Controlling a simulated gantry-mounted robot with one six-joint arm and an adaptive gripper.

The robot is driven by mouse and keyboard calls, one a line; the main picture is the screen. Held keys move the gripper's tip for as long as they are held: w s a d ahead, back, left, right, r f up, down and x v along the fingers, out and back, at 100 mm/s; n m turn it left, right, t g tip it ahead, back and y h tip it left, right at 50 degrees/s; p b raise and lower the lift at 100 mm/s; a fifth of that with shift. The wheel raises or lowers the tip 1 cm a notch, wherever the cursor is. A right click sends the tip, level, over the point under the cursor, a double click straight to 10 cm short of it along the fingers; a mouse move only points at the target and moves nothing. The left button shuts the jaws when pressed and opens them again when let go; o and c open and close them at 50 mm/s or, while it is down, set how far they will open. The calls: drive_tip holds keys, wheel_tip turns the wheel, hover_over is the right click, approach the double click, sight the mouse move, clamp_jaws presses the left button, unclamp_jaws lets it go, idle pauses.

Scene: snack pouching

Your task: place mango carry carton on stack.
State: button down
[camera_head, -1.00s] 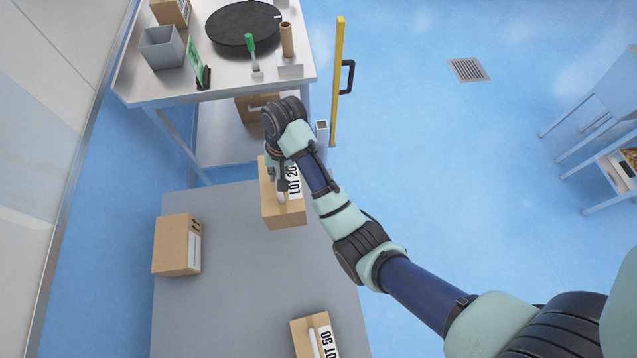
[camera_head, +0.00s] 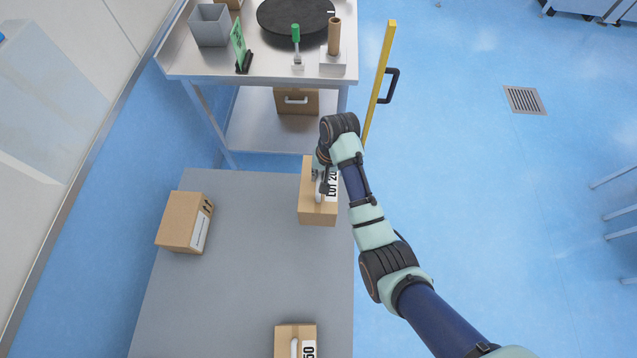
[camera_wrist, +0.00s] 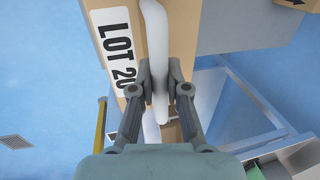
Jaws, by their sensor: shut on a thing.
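My gripper (camera_head: 323,180) is shut on the white handle of a brown carry carton (camera_head: 318,216) whose label reads "LOT 20". The wrist view shows the handle (camera_wrist: 155,40) between the fingers (camera_wrist: 159,92), with the label (camera_wrist: 115,48) beside it. No mango marking is readable. The carton appears upright at the far right corner of the grey platform (camera_head: 250,290); whether it touches the platform I cannot tell. A second carton with arrow marks (camera_head: 180,222) sits at the platform's left. Another white-handled carton (camera_head: 283,340) is at the near edge, partly out of view.
A steel table (camera_head: 275,70) stands beyond the platform, with a grey bin (camera_head: 209,25), a black disc and a green sign on top. A handled carton (camera_head: 297,101) is on its lower shelf. A yellow post (camera_head: 379,80) stands right of the table. The platform's middle is clear.

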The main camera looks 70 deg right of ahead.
wheel_tip(320, 180, down, 11)
drive_tip(key=b, duration=0.3)
drive_tip(key=shift+f, duration=0.15)
drive_tip(key=c, duration=1.2)
unclamp_jaws()
drive_tip(key=shift+o, duration=0.2)
drive_tip(key=r+p, duration=0.1)
drive_tip(key=r, duration=0.3)
drive_tip(key=s+r+p, duration=0.1)
drive_tip(key=r, duration=0.3)
drive_tip(key=s+r+p, duration=0.1)
drive_tip(key=r+p, duration=0.1)
drive_tip(key=r, duration=0.2)
drive_tip(key=shift+s+d, duration=0.15)
drive_tip(key=shift+d, duration=0.15)
